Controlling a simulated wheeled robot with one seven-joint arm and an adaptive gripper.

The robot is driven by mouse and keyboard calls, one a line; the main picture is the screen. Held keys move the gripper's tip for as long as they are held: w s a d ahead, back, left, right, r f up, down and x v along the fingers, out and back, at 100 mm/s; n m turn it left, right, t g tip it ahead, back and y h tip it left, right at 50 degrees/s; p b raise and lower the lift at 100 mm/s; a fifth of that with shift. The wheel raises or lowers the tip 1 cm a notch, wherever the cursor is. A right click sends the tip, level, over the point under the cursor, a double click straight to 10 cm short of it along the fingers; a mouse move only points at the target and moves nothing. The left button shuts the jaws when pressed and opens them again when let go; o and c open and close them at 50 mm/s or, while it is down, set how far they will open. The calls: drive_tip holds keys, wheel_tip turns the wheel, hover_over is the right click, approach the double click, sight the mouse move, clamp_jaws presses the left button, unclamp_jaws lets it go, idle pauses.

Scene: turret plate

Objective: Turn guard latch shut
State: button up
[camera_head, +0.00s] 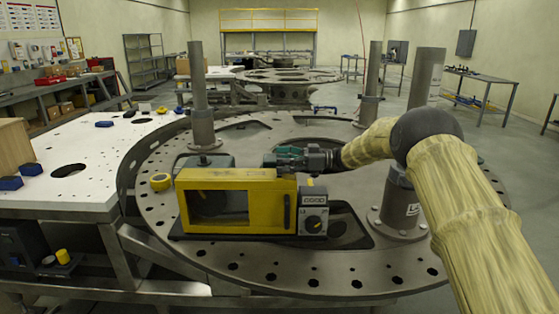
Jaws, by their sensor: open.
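A yellow guard box (233,178) with a dark window stands at the front of the round grey turret plate (205,258). A dark upright bar (287,212) is on the right of its front face. Right of it is a grey panel (314,196) with a dark round knob (314,224) below; I cannot tell which of these parts is the guard latch, or how it is turned. My gripper (270,161) is open, pointing left, just above the box's top right edge in the picture. It appears to touch nothing, though its depth is unclear. Its fingertips show small.
Grey posts (201,100) rise from the plate, and a short cylinder (399,200) stands right of the box. A white table (75,160) with small blue blocks adjoins the plate at left. My arm crosses the right side.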

drive_tip(key=d, duration=1.1)
drive_tip(key=shift+w+d+r, duration=0.1)
